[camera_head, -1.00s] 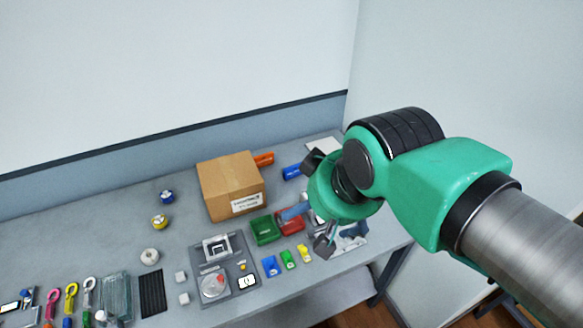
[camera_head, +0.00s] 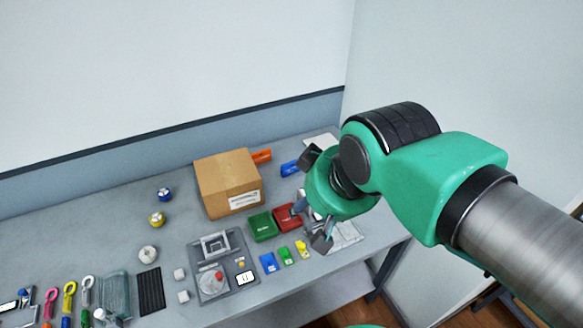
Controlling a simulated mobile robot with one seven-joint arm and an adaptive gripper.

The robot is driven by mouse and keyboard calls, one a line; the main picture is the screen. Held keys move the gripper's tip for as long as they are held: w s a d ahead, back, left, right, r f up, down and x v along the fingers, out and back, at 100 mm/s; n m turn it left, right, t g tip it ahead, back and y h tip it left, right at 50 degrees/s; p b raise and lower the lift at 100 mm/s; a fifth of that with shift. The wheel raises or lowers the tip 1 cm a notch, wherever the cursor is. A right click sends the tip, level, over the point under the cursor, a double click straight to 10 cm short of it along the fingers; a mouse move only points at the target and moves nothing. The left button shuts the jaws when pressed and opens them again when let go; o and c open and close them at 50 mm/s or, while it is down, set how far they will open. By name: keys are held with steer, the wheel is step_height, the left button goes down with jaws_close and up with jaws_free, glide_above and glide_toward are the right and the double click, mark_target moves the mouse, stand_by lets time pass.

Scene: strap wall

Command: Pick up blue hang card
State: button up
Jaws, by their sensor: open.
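A small blue card (camera_head: 268,262) lies flat near the front edge of the table, at the left end of a short row. It looks like the blue hang card, but its details are too small to read. A green card (camera_head: 286,256) and a yellow card (camera_head: 301,249) lie just right of it. My gripper (camera_head: 308,203) is open above the table, up and to the right of the blue card and apart from it. Its fingers partly hide the red bin and the things behind.
A green bin (camera_head: 263,227) and a red bin (camera_head: 286,217) stand behind the cards. A cardboard box (camera_head: 227,184) stands farther back. A grey fixture (camera_head: 215,265) with a red knob is left of the cards. A blue item (camera_head: 290,169) lies near the back.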

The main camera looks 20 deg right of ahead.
steer(key=w+d+f+n+g, duration=0.1)
steer(key=w+d+n, duration=0.15)
steer(key=w, duration=0.75)
steer(key=w+d+f+n+g, duration=0.15)
steer(key=w+n, duration=0.25)
steer(key=w, duration=0.6)
steer(key=w+d+n+g, duration=0.15)
steer(key=w+n, duration=0.25)
steer(key=w, duration=0.6)
steer(key=w+d+f+n, duration=0.4)
steer(key=w+f, duration=0.6)
steer(key=f, duration=0.3)
steer(key=w+d+f+n+g, duration=0.1)
steer(key=w+d+f+n, duration=0.3)
steer(key=w+d+f, duration=0.3)
steer(key=w+f, duration=0.4)
steer(key=f, duration=0.2)
steer(key=shift+w+n+g+p, duration=0.3)
steer(key=shift+n+p, duration=0.05)
